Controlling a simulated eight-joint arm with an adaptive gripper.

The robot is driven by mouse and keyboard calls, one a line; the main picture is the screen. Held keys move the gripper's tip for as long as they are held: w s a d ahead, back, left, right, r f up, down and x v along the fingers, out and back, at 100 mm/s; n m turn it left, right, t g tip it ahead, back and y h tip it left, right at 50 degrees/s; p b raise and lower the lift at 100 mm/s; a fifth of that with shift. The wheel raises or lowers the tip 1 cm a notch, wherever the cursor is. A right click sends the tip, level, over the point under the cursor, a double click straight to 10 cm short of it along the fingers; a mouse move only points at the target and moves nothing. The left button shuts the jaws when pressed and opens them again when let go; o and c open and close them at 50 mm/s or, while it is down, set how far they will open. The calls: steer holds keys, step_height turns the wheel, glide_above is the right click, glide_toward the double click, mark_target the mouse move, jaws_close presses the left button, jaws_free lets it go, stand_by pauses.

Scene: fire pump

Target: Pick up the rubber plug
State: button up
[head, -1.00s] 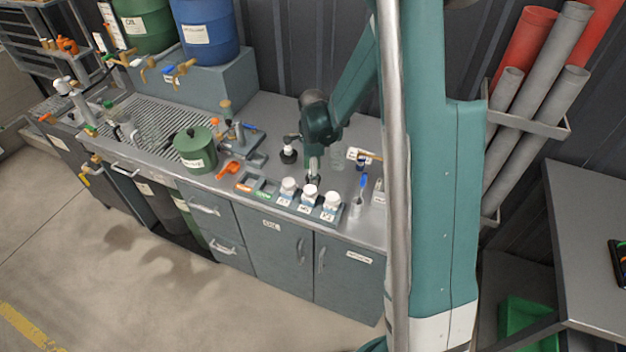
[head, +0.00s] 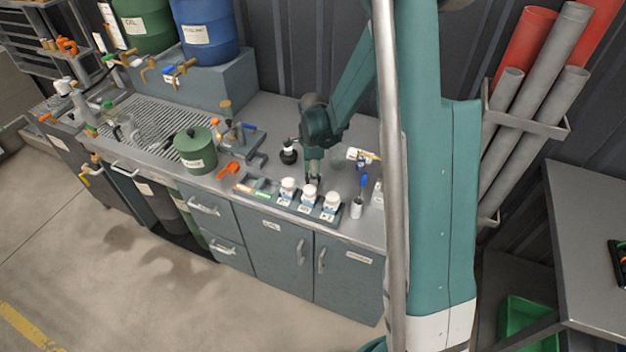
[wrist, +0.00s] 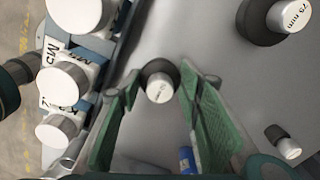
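A dark round plug with a pale, labelled top (wrist: 160,86) stands upright on the bench between my fingers in the wrist view; its label is too small to read. My gripper (head: 314,180) is open. One green finger is on each side of the plug, with a narrow gap showing at each side. In the head view my fingers hide this plug, just behind the row of white bottles. A larger black plug marked 75 mm (wrist: 288,17) stands farther back; it also shows in the head view (head: 288,153). A small dark piece with a pale end (wrist: 286,142) is at lower right.
White-capped bottles (head: 309,196) stand in a tray close in front of my gripper. A cup with a blue-handled tool (head: 357,207) is to the right. A green pot (head: 194,150) and an orange tool (head: 229,170) are to the left.

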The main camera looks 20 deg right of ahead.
steer(key=shift+r, duration=0.2)
steer(key=shift+r+p, duration=0.3)
steer(key=shift+r, duration=4.55)
steer(key=shift+r, duration=2.45)
steer(key=w+d, duration=0.3)
steer(key=d, duration=0.4)
steer(key=w+d, duration=0.3)
steer(key=d, duration=0.3)
steer(key=w+d+p, duration=0.1)
steer(key=w+d, duration=0.2)
steer(key=d, duration=1.5)
steer(key=shift+m, duration=0.3)
steer(key=shift+s+d+f, duration=0.1)
steer(key=shift+s+f, duration=0.05)
steer(key=shift+f, duration=1.05)
steer(key=shift+s+d+f, duration=0.1)
steer(key=shift+f, duration=1.05)
